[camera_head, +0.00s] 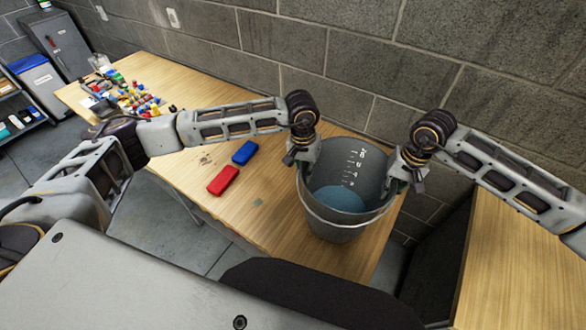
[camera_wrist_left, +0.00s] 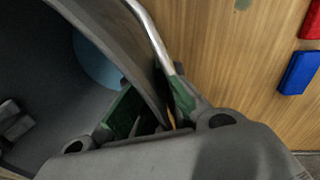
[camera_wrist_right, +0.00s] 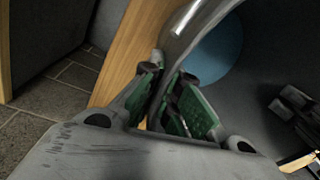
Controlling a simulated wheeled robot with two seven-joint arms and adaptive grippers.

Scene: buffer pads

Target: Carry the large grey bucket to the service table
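The large grey bucket (camera_head: 340,218) stands upright near the right end of the wooden table, with measuring marks and a blue surface (camera_head: 340,199) inside. Its metal handle hangs down over the near side. My left gripper (camera_head: 303,160) is at the left rim; in the left wrist view its green-padded fingers (camera_wrist_left: 150,100) straddle the wall and appear shut on it. My right gripper (camera_head: 400,178) is at the right rim; in the right wrist view its fingers (camera_wrist_right: 172,90) close in on the wall from both sides. The exact finger contact is partly hidden.
The wooden table (camera_head: 240,215) also carries a red block (camera_head: 223,180), a blue block (camera_head: 245,152) and many small coloured parts (camera_head: 135,98) farther left. A brick wall (camera_head: 330,60) stands close behind. Another wooden surface (camera_head: 515,265) lies at right, across a gap.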

